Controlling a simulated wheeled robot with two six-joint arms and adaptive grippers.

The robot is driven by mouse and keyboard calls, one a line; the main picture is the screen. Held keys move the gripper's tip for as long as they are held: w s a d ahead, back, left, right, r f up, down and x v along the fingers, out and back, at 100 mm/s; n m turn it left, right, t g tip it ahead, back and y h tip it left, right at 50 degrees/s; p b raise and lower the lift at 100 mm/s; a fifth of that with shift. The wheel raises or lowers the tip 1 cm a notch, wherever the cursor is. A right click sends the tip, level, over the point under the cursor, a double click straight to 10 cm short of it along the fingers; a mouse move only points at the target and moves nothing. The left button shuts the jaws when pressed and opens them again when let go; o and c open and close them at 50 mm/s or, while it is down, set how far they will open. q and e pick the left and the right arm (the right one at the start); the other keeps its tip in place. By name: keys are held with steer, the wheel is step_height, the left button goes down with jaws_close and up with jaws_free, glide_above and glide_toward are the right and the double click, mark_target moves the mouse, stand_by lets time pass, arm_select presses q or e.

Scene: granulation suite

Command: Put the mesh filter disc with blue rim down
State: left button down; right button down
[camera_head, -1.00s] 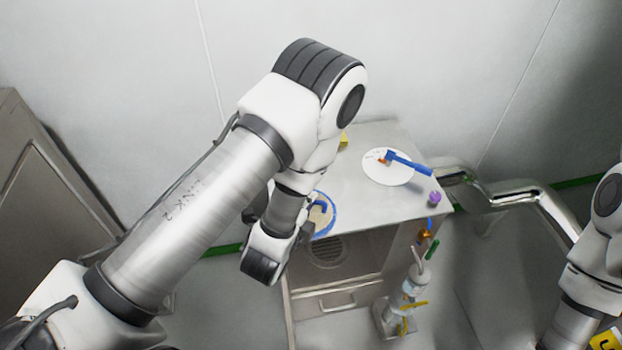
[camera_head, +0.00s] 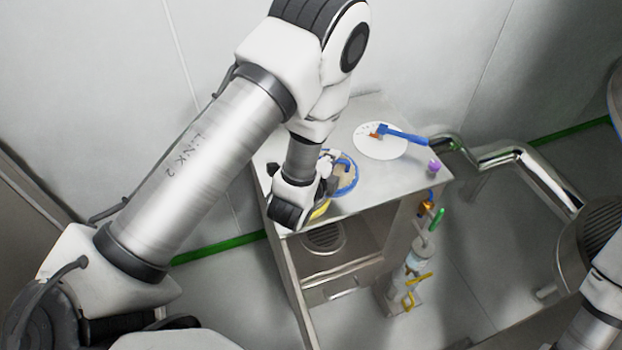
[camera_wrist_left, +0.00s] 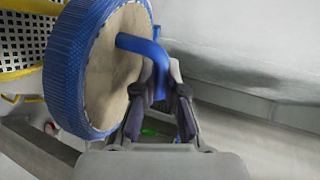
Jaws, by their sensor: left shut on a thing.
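The mesh filter disc (camera_head: 345,186) has a thick blue rim and a tan face. It is at the left part of the steel cabinet top (camera_head: 300,156). My left gripper (camera_head: 326,172) is beside it, partly hiding it. In the left wrist view, the gripper (camera_wrist_left: 160,92) is shut on the disc's bent blue handle, and the disc (camera_wrist_left: 112,72) stands to the left of the fingers. I cannot tell whether the disc touches the top. My right gripper is out of view.
A yellow-rimmed perforated piece (camera_wrist_left: 22,48) is close beside the disc. A white round plate (camera_head: 366,142) with a blue-handled tool (camera_head: 405,136) lies to the right, near a purple knob (camera_head: 433,166). Bare steel lies between disc and plate. Pipes (camera_head: 490,160) run at right.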

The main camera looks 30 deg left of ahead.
arm_select(q)
steer(key=w+a+n+b, duration=0.1)
steer(key=w+a+b, duration=1.1)
steer(key=w+b, duration=0.45)
steer(key=shift+y, duration=0.3)
steer(key=f, duration=0.3)
steer(key=s+f+b, duration=0.1)
steer(key=f, duration=0.2)
steer(key=s+f+b, duration=0.1)
steer(key=f, duration=0.3)
steer(key=shift+f, duration=0.2)
steer(key=c, duration=1.2)
jaws_free()
steer(key=shift+c, duration=0.2)
steer(key=shift+r, duration=0.2)
steer(key=v, duration=1.2)
steer(key=shift+s+f, duration=0.1)
steer(key=shift+f, duration=0.1)
